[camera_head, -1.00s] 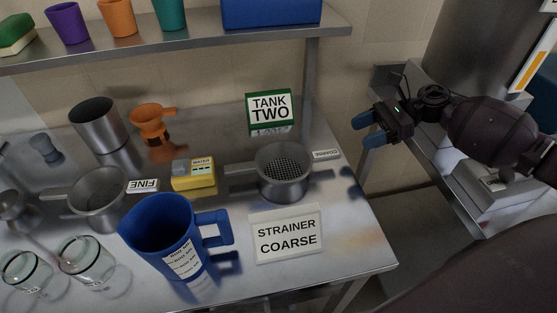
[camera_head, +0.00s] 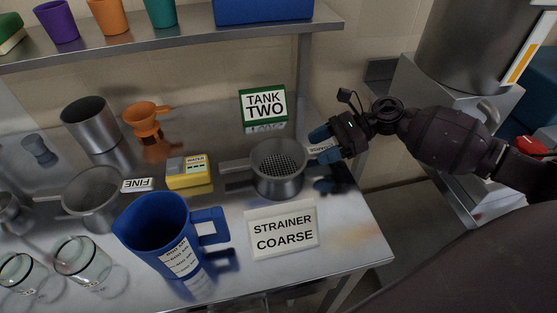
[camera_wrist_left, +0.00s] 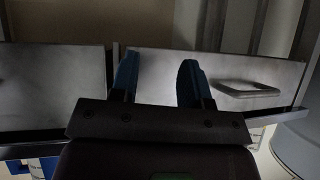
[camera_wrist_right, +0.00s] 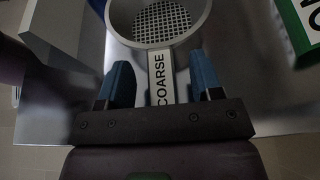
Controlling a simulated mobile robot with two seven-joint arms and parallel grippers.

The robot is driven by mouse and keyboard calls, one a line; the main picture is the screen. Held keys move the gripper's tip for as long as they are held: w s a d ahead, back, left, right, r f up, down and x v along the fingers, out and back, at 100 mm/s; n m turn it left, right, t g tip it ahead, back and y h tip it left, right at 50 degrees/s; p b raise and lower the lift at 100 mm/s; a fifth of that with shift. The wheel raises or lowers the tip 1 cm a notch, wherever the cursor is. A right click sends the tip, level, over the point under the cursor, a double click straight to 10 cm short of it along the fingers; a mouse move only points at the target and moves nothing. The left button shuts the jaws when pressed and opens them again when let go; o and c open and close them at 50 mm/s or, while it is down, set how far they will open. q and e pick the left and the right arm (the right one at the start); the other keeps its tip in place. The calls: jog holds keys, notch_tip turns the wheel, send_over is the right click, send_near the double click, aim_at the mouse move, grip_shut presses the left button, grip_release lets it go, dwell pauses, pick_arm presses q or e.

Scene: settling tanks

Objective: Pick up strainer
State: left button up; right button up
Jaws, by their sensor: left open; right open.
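The coarse strainer (camera_head: 279,180) is a grey metal pan with a perforated bottom, standing on the steel table. Its tab labelled COARSE points right, toward my right gripper (camera_head: 322,146). In the right wrist view the strainer (camera_wrist_right: 160,40) lies ahead, and its COARSE tab (camera_wrist_right: 161,80) sits between the open blue fingers of my right gripper (camera_wrist_right: 162,85), with gaps on both sides. A second strainer (camera_head: 93,206) with a FINE label stands at the left. My left gripper (camera_wrist_left: 158,85) is open and empty in the left wrist view, before grey panels.
A blue jug (camera_head: 158,237), a yellow WATER device (camera_head: 187,178) and a STRAINER COARSE sign (camera_head: 283,230) stand near the coarse strainer. A green-framed TANK TWO sign (camera_head: 263,106) stands behind it. A shelf (camera_head: 200,42) runs above. The table's right front corner is clear.

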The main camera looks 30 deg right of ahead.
jog(key=shift+a+f, duration=0.2)
jog(key=shift+a, duration=0.1)
jog(key=c, duration=1.1)
jog(key=shift+w+r, duration=0.1)
jog(key=shift+r, duration=0.5)
pick_arm(q)
jog(key=shift+s+a+r+p, duration=0.1)
jog(key=shift+r+p, duration=0.6)
jog(key=shift+p, duration=0.35)
pick_arm(e)
jog(key=shift+r, duration=9.5)
